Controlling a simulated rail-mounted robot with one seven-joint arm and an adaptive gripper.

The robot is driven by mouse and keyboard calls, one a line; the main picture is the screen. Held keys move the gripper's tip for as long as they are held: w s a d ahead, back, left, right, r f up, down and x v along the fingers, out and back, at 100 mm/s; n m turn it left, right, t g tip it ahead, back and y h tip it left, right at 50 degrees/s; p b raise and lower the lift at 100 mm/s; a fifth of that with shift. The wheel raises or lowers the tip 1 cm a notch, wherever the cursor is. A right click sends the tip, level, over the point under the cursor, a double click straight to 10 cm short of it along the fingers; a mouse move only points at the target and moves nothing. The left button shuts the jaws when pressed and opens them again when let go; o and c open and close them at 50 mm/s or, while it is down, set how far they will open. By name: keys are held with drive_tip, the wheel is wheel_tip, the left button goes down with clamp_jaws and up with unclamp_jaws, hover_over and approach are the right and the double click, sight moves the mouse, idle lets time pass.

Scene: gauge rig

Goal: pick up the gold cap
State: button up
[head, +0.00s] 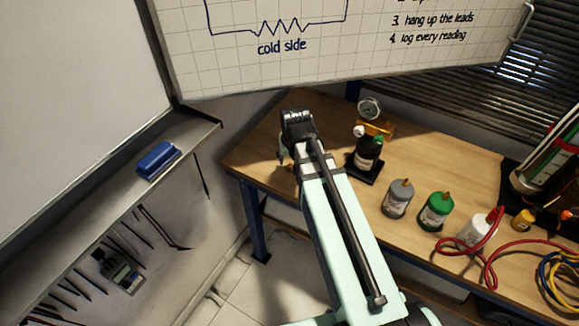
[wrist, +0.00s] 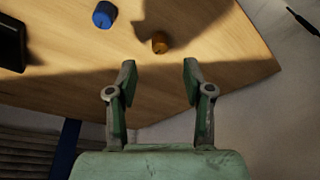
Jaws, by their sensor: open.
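A small gold cap (wrist: 160,42) stands on the wooden table in the wrist view, near the table's corner. My gripper (wrist: 158,72) is open and empty. The cap lies ahead of the fingertips, roughly centred between them and apart from both. In the head view, my gripper (head: 285,155) is over the left end of the table, mostly hidden by my arm. I cannot make out this cap there.
A blue cap (wrist: 103,15) stands left of the gold cap. A dark-bodied bottle (head: 367,153) stands on a black base, with a gauge (head: 369,108) behind it. Grey (head: 397,199) and green (head: 436,211) bottles and red cables (head: 487,262) lie further right.

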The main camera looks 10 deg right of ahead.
sight(289, 165)
drive_tip(key=shift+p+x, duration=0.9)
drive_tip(key=shift+x, duration=1.85)
clamp_jaws()
